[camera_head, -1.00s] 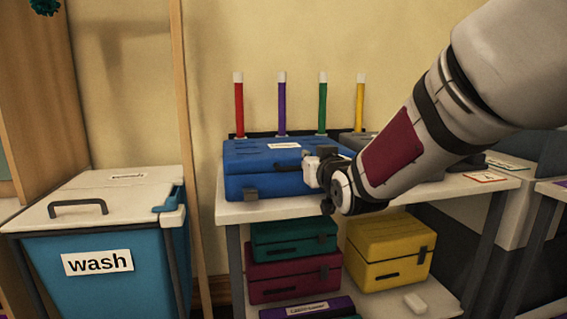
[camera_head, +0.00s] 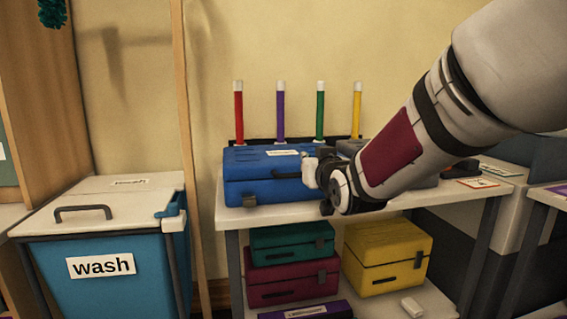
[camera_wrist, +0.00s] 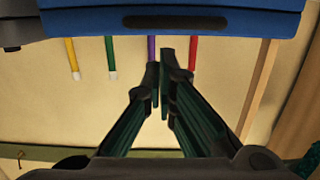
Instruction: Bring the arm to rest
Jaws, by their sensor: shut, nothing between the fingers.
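My arm reaches in from the upper right in the head view, and its end hangs in front of the blue case on the table. My gripper (camera_wrist: 160,75) shows in the wrist view with its fingers together and nothing between them. In the head view the fingers are mostly hidden behind my wrist. The blue case (camera_head: 252,166) sits shut on the table top; in the wrist view, its blue side (camera_wrist: 100,20) crosses the top of the picture. I cannot tell whether the gripper touches it.
The table (camera_head: 240,216) also carries red, purple, green and yellow sticks standing at the back. A lower shelf holds a green case (camera_head: 290,245), a maroon case (camera_head: 285,284) and a yellow case (camera_head: 385,258). A blue "wash" bin (camera_head: 100,285) with a white lid stands left.

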